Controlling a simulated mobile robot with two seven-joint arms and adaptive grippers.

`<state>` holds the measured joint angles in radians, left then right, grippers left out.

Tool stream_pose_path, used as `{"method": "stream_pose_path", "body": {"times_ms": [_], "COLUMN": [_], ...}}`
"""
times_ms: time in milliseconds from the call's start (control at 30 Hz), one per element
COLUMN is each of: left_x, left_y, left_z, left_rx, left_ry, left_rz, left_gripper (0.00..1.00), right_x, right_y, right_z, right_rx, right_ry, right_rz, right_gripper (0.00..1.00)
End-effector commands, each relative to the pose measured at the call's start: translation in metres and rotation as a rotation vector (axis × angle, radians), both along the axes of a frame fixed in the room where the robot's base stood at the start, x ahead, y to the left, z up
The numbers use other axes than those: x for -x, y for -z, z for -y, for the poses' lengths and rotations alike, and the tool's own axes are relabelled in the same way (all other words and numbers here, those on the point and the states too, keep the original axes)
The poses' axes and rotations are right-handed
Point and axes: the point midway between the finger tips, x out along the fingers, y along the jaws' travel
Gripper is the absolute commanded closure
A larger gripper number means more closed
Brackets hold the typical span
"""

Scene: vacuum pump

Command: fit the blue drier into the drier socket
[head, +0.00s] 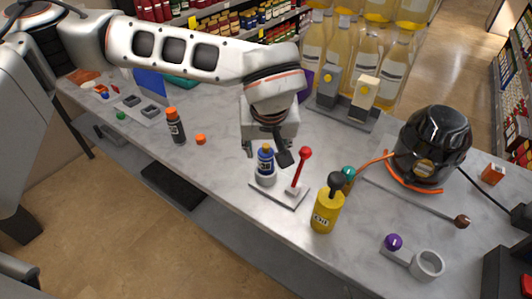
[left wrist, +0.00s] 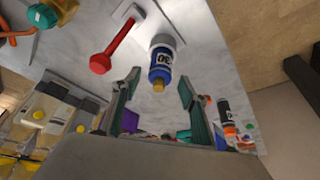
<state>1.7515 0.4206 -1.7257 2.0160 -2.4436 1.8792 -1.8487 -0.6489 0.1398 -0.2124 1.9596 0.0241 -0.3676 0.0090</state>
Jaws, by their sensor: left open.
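The blue drier (head: 265,158), a blue bottle with a white label and yellow tip, stands upright in a pale ring-shaped socket (head: 266,179) on a small plate with a red lever (head: 303,156). How deep it sits in the ring I cannot tell. My left gripper (head: 267,147) is open just above the drier and points down at it. In the left wrist view the drier (left wrist: 160,68) shows between and beyond the open fingers (left wrist: 158,82), with no clear contact. Another empty grey ring (head: 428,264) lies at the lower right. My right gripper is not in view.
A yellow bottle (head: 326,208) stands right of the lever. A black pump (head: 432,145) stands further right with an orange hose. An orange-capped dark bottle (head: 175,127) stands to the left. Large yellow-filled bottles (head: 358,65) stand behind. The table (head: 215,165) is clear between.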

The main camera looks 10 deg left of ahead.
Motion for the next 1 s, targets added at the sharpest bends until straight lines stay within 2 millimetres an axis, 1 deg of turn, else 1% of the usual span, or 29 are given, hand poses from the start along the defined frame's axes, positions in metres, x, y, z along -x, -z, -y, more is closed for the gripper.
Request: {"method": "stream_pose_path", "body": {"times_ms": [33, 200, 300, 400, 600, 1000], "left_x": [0.003, 0.016, 0.022, 0.026, 0.03, 0.03], "left_y": [-0.013, -0.044, -0.058, -0.067, -0.074, -0.074], "left_z": [0.002, 0.005, 0.007, 0.008, 0.009, 0.009], "left_rx": [0.001, 0.0, 0.001, -0.001, -0.001, -0.001], "left_ry": [0.001, 0.0, 0.001, 0.001, 0.001, 0.001], "left_rz": [0.006, 0.004, 0.003, 0.002, 0.0, -0.001], "left_gripper": [0.57, 0.57, 0.57, 0.57, 0.57, 0.57], "right_x": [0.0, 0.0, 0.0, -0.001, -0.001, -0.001], "right_y": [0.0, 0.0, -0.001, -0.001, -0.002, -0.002], "right_z": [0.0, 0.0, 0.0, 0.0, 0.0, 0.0], "right_rx": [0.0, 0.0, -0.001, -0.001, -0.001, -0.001], "right_ry": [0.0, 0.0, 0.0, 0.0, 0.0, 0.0], "right_rz": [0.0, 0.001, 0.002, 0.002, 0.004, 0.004], "right_gripper": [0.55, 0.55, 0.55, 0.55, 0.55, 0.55]}}
